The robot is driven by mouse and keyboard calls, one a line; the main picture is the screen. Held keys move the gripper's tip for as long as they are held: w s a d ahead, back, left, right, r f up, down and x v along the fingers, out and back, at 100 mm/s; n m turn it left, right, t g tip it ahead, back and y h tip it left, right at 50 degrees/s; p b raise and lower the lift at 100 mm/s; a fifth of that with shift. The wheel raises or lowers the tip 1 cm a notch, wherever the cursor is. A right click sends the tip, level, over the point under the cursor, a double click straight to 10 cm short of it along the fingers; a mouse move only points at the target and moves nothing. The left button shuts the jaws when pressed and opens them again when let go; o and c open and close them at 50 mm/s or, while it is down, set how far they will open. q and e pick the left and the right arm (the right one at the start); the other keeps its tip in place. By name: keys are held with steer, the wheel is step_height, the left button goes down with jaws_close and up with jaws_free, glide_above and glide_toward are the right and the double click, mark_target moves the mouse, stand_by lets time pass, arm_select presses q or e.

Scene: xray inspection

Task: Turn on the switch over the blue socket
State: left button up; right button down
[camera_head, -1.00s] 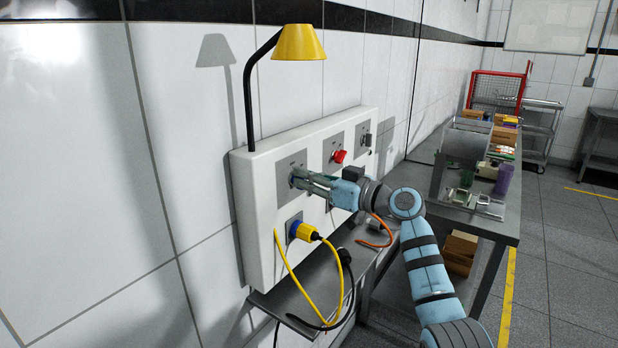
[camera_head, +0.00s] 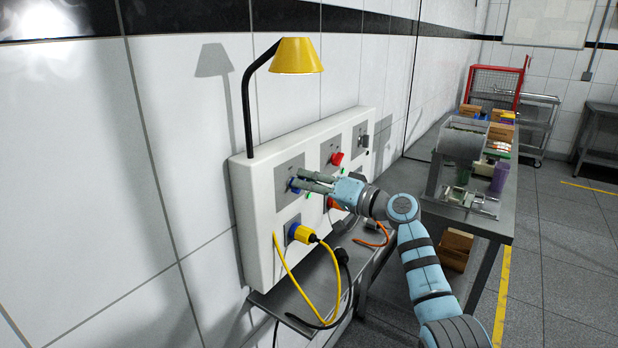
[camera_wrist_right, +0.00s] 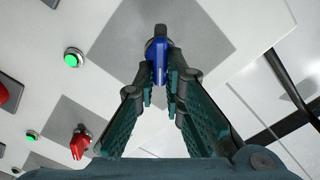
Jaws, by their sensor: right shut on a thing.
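The white panel (camera_head: 262,222) on the wall carries the blue socket (camera_head: 291,228), which has a yellow plug (camera_head: 306,233) in it. Above the socket is a blue switch (camera_head: 292,186), mostly hidden by my right gripper (camera_head: 301,183). In the right wrist view the switch's blue knob (camera_wrist_right: 160,58) sits between the fingertips of my right gripper (camera_wrist_right: 160,88), which is shut on it. The knob stands out from a grey plate. My left gripper is not in view.
A red switch (camera_head: 337,158) sits farther right on the panel. A yellow lamp (camera_head: 296,56) rises above the panel. A yellow cable (camera_head: 325,298) hangs below onto a metal shelf (camera_head: 284,300). A cluttered table (camera_head: 482,222) stands to the right.

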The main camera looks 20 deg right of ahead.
steer(key=shift+m+p, duration=0.4)
steer(key=shift+m, duration=0.8)
steer(key=shift+f, duration=0.1)
steer(key=c, duration=1.7)
jaws_free()
steer(key=shift+w, duration=0.1)
steer(key=shift+a, duration=0.1)
steer(key=v, duration=1.1)
steer(key=shift+s+d, duration=0.25)
steer(key=shift+s, duration=0.05)
